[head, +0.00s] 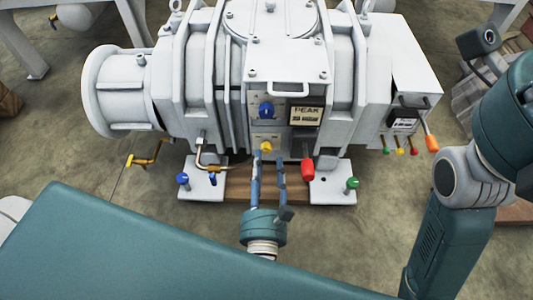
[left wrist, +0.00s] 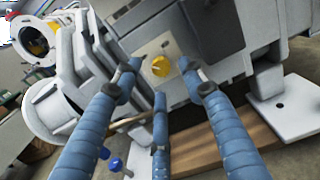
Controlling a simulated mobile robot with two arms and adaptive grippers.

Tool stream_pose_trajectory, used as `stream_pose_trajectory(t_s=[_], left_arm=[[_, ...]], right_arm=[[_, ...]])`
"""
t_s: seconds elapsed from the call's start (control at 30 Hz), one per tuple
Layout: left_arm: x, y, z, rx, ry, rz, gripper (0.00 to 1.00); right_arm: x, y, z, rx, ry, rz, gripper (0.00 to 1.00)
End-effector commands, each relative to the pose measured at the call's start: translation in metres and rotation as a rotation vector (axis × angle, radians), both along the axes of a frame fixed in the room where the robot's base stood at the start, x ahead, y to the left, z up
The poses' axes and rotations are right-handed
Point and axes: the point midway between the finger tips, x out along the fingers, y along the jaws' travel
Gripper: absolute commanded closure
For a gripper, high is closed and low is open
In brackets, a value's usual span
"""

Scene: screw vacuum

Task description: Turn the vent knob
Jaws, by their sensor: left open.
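The white vacuum pump (head: 335,75) has a small yellow knob (head: 267,147) low on its front panel. A blue knob (head: 267,110) sits above it, and I cannot read which one is labelled vent. My left gripper (head: 268,157) points at the yellow knob from just in front and below, its blue fingers spread. In the left wrist view the yellow knob (left wrist: 161,66) lies between and beyond the open fingertips (left wrist: 163,82). No clear contact shows. My right arm is at the right of the head view; its gripper is not visible.
A red handle (head: 308,169) hangs right of my left gripper, and a bent metal pipe (head: 204,155) is to its left. Blue (head: 182,179) and green (head: 352,183) knobs stand on the base plates. A side box with an orange handle (head: 431,141) is at right.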

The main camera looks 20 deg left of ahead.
Motion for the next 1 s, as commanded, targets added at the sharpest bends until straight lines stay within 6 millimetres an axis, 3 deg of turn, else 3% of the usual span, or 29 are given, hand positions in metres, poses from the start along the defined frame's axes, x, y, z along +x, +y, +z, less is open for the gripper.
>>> stream_pose_trajectory(t_s=[0.1, 0.27, 0.63, 0.83, 1.0], left_arm=[[0.021, 0.006, -0.001, 0.001, -0.003, 0.001, 0.59], [0.037, 0.010, -0.001, 0.001, -0.001, 0.000, 0.59], [0.043, 0.012, 0.000, 0.002, 0.002, -0.001, 0.59], [0.043, 0.012, 0.000, 0.002, 0.001, -0.002, 0.96], [0.043, 0.012, 0.000, 0.003, 0.000, -0.002, 1.00]], right_arm=[[-0.004, 0.000, 0.000, -0.001, -0.017, -0.001, 0.60], [-0.007, 0.001, 0.003, -0.002, -0.030, -0.002, 0.60], [-0.008, 0.001, 0.004, -0.004, -0.032, -0.002, 0.60], [-0.008, 0.001, 0.004, -0.004, -0.032, -0.002, 0.60], [-0.008, 0.001, 0.004, -0.004, -0.032, -0.002, 0.60]])
